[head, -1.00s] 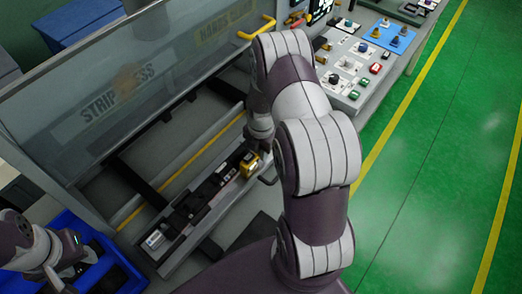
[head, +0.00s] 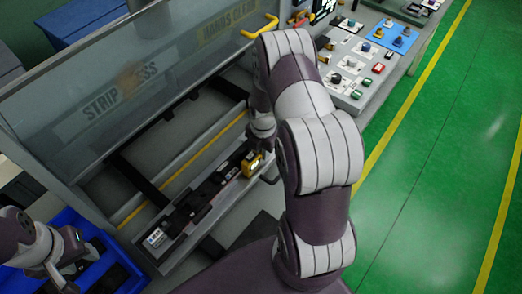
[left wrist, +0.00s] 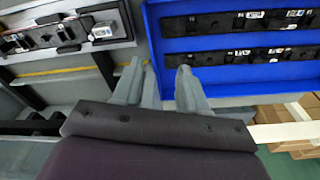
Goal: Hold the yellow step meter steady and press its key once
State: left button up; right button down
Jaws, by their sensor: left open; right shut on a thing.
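The yellow step meter (head: 251,166) sits at the far end of a dark strip (head: 210,187) on the press's front ledge. My right gripper (head: 262,148) is at the meter; its fingers are small and partly hidden by my right arm, and it is shut on the meter. The meter's key is too small to make out. My left gripper (head: 62,268) is over the blue tray at the lower left, away from the meter. In the left wrist view its two fingers (left wrist: 160,85) are apart with nothing between them.
The blue tray (left wrist: 225,75) holds dark strips with small clips. A grey and white box-shaped part (head: 155,237) sits at the near end of the ledge strip. The press's clear guard (head: 130,90) stands behind the ledge. A control panel (head: 350,70) is at upper right.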

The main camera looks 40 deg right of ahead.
pick_arm(q)
grip_shut()
dwell(1.6)
